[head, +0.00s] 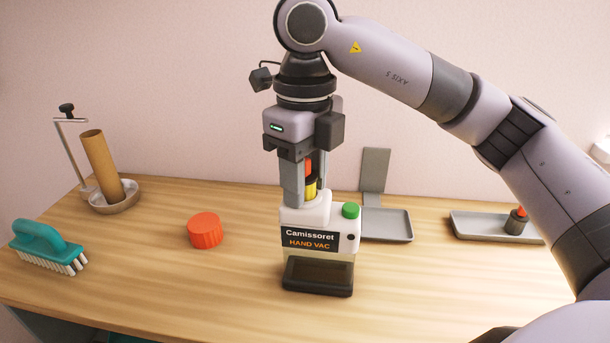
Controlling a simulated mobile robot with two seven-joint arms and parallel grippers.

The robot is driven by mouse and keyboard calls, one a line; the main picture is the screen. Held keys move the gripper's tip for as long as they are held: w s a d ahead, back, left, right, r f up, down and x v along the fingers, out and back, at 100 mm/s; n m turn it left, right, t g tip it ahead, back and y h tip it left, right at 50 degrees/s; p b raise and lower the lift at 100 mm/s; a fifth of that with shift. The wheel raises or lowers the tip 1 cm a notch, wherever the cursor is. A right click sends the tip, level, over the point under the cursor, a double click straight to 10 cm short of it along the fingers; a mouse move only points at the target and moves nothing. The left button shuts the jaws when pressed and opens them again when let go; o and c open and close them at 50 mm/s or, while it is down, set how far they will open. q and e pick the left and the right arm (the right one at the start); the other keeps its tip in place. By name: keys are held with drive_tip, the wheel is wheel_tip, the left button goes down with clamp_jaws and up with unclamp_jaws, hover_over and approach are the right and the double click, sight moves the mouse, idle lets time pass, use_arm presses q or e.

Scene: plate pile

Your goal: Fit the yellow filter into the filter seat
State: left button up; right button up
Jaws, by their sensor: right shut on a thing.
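My right gripper (300,190) points straight down over the white hand vac (318,222), in the middle of the table. It is shut on the yellow filter (311,188), which has an orange part (308,167) above it between the fingers. The filter's lower end is at the top of the hand vac, where the filter seat appears to be. The fingers and the vac body hide the seat, so I cannot tell how deep the filter sits. My left gripper is not in view.
An orange ribbed cap (205,230) lies left of the vac. A grey tray (385,228) stands behind it, and another tray (470,227) at right holds a dark filter with an orange top (517,222). A brush (48,247) and a cardboard tube (100,165) are at left.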

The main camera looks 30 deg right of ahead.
idle(0.7)
drive_tip(key=shift+f+b, duration=0.2)
drive_tip(key=shift+b, duration=0.1)
drive_tip(key=shift+r+p, duration=0.35)
drive_tip(key=o, duration=1.2)
drive_tip(key=shift+r, duration=0.1)
